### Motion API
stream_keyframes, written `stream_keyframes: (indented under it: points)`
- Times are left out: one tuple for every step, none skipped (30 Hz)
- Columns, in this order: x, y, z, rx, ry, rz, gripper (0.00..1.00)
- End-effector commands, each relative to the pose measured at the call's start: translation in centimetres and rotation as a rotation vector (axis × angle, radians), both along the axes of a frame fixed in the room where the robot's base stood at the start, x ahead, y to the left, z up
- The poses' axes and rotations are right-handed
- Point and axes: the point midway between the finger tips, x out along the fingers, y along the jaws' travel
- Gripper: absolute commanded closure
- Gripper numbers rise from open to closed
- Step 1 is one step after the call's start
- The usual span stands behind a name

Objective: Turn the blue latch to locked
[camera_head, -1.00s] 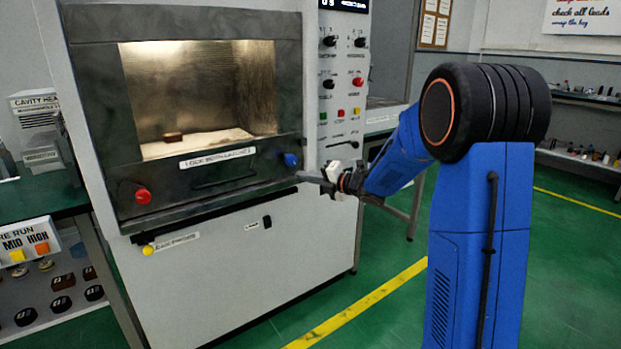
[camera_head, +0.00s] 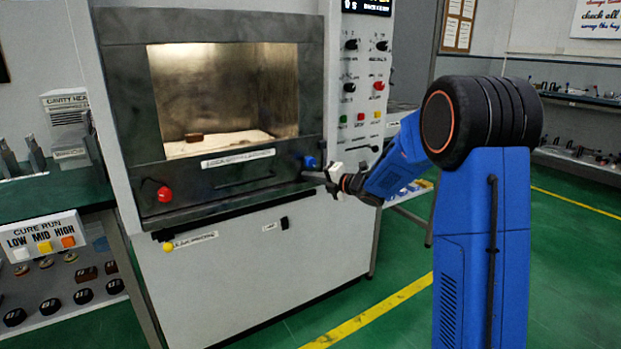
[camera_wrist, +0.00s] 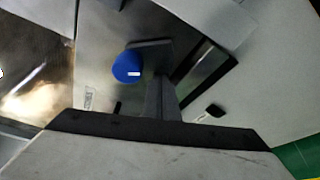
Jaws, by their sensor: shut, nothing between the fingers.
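The blue latch (camera_head: 310,163) is a round knob on the right end of the dark panel below the microwave window. In the wrist view the blue latch (camera_wrist: 127,66) shows a small white mark on its face. My gripper (camera_head: 306,175) is shut and empty. Its fingertips are just below and right of the latch in the head view. In the wrist view my gripper (camera_wrist: 152,50) has its tips close beside the latch; I cannot tell whether they touch it.
A red knob (camera_head: 164,194) sits at the panel's left end, with a dark handle (camera_head: 245,179) between it and the latch. A control column with knobs and buttons (camera_head: 361,118) rises at the right. A side table (camera_head: 60,205) stands left. Green floor is open at front right.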

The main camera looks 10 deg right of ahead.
Motion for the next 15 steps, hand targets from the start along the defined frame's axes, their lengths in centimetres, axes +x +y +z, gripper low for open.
stream_keyframes:
  points:
    - [0.01, -0.05, 0.03, -0.007, -0.003, 0.0, 1.0]
    - [0.03, -0.08, 0.04, -0.013, -0.005, 0.0, 1.0]
    - [0.04, -0.12, 0.05, -0.023, -0.008, 0.0, 1.0]
    - [0.04, -0.17, 0.04, -0.03, -0.01, 0.0, 1.0]
    - [0.06, -0.19, 0.04, -0.036, -0.012, 0.0, 1.0]
    - [0.07, -0.23, 0.02, -0.042, -0.014, 0.0, 1.0]
    - [0.07, -0.24, 0.01, -0.046, -0.015, 0.0, 1.0]
    - [0.06, -0.26, 0.01, -0.05, -0.017, 0.0, 1.0]
    - [0.08, -0.29, 0.0, -0.055, -0.018, 0.0, 1.0]
    - [0.09, -0.31, 0.0, -0.06, -0.019, 0.0, 1.0]
    - [0.09, -0.34, -0.01, -0.063, -0.021, 0.0, 1.0]
    - [0.1, -0.37, 0.0, -0.069, -0.023, 0.0, 1.0]
    - [0.12, -0.4, 0.0, -0.075, -0.024, 0.0, 1.0]
    - [0.12, -0.43, 0.01, -0.082, -0.026, 0.0, 1.0]
    - [0.14, -0.49, 0.02, -0.093, -0.03, 0.0, 1.0]
